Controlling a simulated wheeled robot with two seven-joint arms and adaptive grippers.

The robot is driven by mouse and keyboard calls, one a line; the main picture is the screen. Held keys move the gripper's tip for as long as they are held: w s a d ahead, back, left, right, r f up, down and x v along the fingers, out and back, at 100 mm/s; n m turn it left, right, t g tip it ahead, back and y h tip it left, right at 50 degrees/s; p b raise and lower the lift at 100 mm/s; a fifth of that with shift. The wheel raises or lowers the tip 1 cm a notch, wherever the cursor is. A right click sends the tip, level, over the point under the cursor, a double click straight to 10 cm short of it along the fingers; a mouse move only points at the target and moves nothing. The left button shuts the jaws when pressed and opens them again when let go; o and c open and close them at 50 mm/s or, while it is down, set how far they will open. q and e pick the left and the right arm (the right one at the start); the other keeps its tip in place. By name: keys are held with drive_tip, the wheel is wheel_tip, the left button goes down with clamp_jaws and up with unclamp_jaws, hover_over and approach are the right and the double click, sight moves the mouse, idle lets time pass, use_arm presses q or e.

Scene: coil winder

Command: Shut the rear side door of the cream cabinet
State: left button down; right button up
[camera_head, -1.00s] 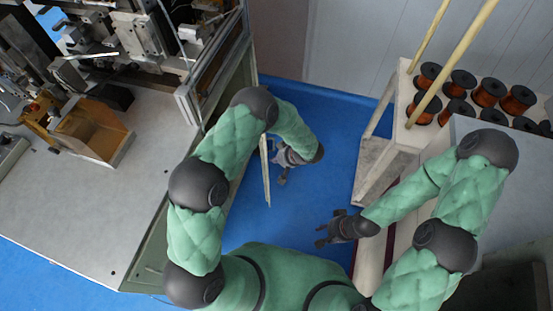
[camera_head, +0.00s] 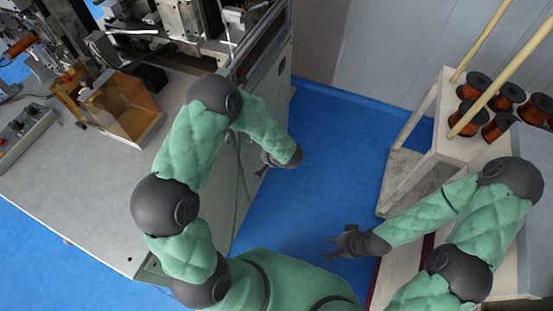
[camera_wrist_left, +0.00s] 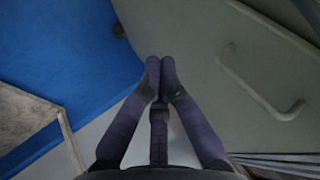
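The cream cabinet (camera_head: 268,90) is the base under the winder at the left. Its rear side door (camera_head: 248,165) lies close along the cabinet side, partly hidden by my left arm; I cannot tell if it is fully flush. In the left wrist view the door (camera_wrist_left: 235,75) is a grey-green panel with a bar handle (camera_wrist_left: 280,108). My left gripper (camera_head: 264,167) is by the door's outer face; its fingers (camera_wrist_left: 160,65) are together and empty, in front of the panel's edge. Contact is unclear. My right gripper (camera_head: 330,248) is open and empty over the blue floor.
A cream rack (camera_head: 440,150) with copper wire spools (camera_head: 475,88) and upright poles stands at the right. Blue floor (camera_head: 330,150) is free between it and the cabinet. A grey wall (camera_head: 390,50) closes the back. The winder machine and an amber box (camera_head: 125,105) are on the cabinet top.

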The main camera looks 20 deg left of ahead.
sight(242, 149)
use_arm(q)
drive_tip(key=shift+m, duration=0.3)
drive_tip(key=a+b, duration=0.1)
drive_tip(key=a, duration=0.1)
drive_tip(key=a+b, duration=0.1)
drive_tip(key=a, duration=0.1)
drive_tip(key=s+a+b, duration=0.1)
drive_tip(key=a, duration=0.2)
drive_tip(key=shift+a+f+b, duration=0.1)
drive_tip(key=shift+f+b, duration=0.1)
drive_tip(key=shift+b, duration=0.1)
drive_tip(key=shift+a+r, duration=0.1)
drive_tip(key=shift+a, duration=0.3)
drive_tip(key=shift+a+r, duration=0.1)
drive_tip(key=shift+r, duration=0.1)
drive_tip(key=shift+a, duration=0.1)
drive_tip(key=shift+r, duration=0.3)
drive_tip(key=v, duration=1.1)
drive_tip(key=shift+s+d, duration=0.3)
drive_tip(key=shift+d, duration=0.3)
drive_tip(key=shift+f, duration=0.15)
